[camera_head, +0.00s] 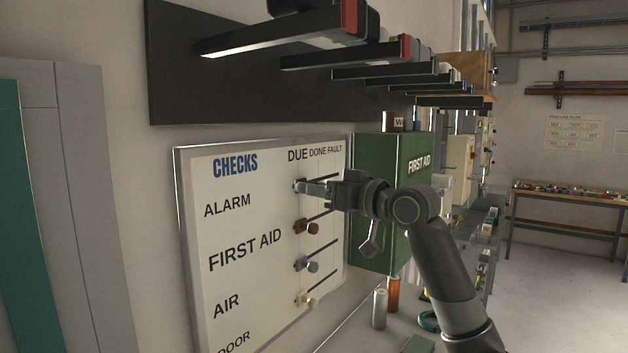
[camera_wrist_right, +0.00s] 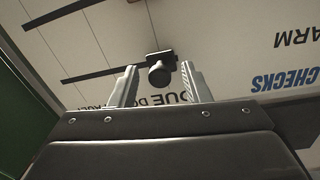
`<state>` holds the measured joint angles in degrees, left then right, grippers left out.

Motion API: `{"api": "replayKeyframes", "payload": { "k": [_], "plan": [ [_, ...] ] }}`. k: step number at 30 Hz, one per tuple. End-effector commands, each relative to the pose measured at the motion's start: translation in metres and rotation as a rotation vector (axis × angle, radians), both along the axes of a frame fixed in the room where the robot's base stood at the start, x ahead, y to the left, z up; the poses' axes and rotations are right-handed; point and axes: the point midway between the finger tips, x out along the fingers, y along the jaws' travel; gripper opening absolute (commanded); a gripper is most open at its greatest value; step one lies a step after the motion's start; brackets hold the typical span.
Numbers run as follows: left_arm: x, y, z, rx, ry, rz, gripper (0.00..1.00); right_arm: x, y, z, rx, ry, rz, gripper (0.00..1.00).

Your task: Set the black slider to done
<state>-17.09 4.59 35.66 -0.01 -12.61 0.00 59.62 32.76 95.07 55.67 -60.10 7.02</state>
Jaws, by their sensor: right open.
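The white checks board (camera_head: 240,225) hangs on the wall, with columns marked due, done and fault. The black slider (camera_wrist_right: 160,70) shows in the right wrist view as a dark knob on a thin dark track. It is in the alarm row, at the due end. My right gripper (camera_head: 303,187) is at this knob in the head view, and its fingers partly hide it. In the wrist view the fingers (camera_wrist_right: 159,72) are open, one on each side of the knob, with gaps visible. Whether the knob is fully between them in depth, I cannot tell. My left gripper is not in view.
Below are a brown slider (camera_head: 306,227), a grey slider (camera_head: 306,264) and a cream slider (camera_head: 307,299), all near the due end. A green first aid box (camera_head: 375,235) juts out right of the board. A black rack (camera_head: 230,85) with projecting bars is above.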

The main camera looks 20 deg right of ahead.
Motion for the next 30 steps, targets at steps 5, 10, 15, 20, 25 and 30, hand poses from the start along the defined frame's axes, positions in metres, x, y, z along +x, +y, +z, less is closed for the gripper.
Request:
{"api": "replayKeyframes", "payload": {
  "k": [5,10,15,20,25,30],
  "plan": [
    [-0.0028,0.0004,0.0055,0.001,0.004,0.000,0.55,0.0094,0.0070,0.0002,0.000,0.001,0.001,0.43],
    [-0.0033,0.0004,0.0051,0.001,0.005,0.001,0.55,0.0106,0.0075,-0.0007,-0.002,0.000,0.000,0.43],
    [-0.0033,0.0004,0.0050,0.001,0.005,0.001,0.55,0.0105,0.0074,-0.0007,-0.001,0.000,0.000,0.37],
    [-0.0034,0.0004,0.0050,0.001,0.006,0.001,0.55,0.0104,0.0072,-0.0007,-0.001,0.000,0.000,0.16],
    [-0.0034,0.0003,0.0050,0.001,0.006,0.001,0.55,0.0105,0.0072,-0.0007,-0.001,0.000,0.000,0.00],
    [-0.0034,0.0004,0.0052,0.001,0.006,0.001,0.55,0.0105,0.0069,-0.0006,-0.001,0.000,-0.001,0.00]
  ]
}}
